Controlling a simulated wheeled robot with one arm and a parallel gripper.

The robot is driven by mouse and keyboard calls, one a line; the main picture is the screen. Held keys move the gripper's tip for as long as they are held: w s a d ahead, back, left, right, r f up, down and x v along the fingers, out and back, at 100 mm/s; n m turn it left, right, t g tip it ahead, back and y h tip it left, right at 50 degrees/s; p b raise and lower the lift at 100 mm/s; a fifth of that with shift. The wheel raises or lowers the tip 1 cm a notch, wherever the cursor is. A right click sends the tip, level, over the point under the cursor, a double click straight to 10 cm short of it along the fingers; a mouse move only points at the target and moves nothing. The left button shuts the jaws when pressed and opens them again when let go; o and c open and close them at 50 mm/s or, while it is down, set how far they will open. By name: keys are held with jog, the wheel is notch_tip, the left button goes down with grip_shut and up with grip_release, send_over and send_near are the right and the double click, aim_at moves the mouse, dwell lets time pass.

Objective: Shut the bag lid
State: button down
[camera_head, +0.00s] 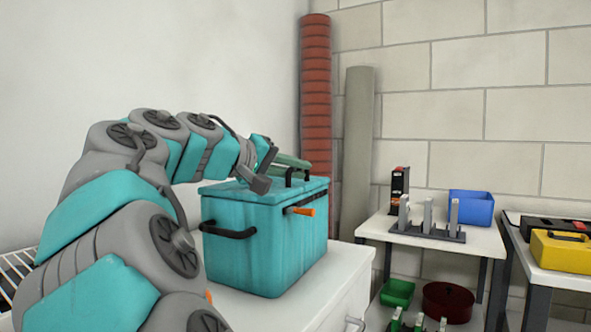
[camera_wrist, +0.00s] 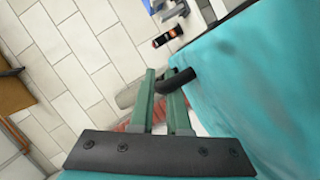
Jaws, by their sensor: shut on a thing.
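The teal bag (camera_head: 262,245) is box-shaped and stands on a white cabinet, with dark handles on its sides. Its lid (camera_head: 265,189) looks level on the body in the head view; whether a small gap is left, I cannot tell. A black lid handle (camera_head: 297,176) rises from the top. My gripper (camera_head: 292,162) reaches over the lid, its green fingers at this handle. In the wrist view, my gripper (camera_wrist: 164,76) is shut on the black handle (camera_wrist: 178,80), with the teal surface (camera_wrist: 250,85) filling the right side. The handle's far end is partly hidden.
An orange-tipped piece (camera_head: 305,211) sticks out from the bag's side. The white cabinet top (camera_head: 345,262) is bare in front of the bag. Behind stand a red column (camera_head: 316,90) and a grey one. A table (camera_head: 470,243) at right holds a blue bin (camera_head: 471,207).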

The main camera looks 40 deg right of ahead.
jog(key=shift+f, duration=0.15)
jog(key=c, duration=1.2)
grip_release()
jog(key=shift+o, duration=0.2)
jog(key=v, duration=0.7)
jog(key=shift+a+p, duration=0.4)
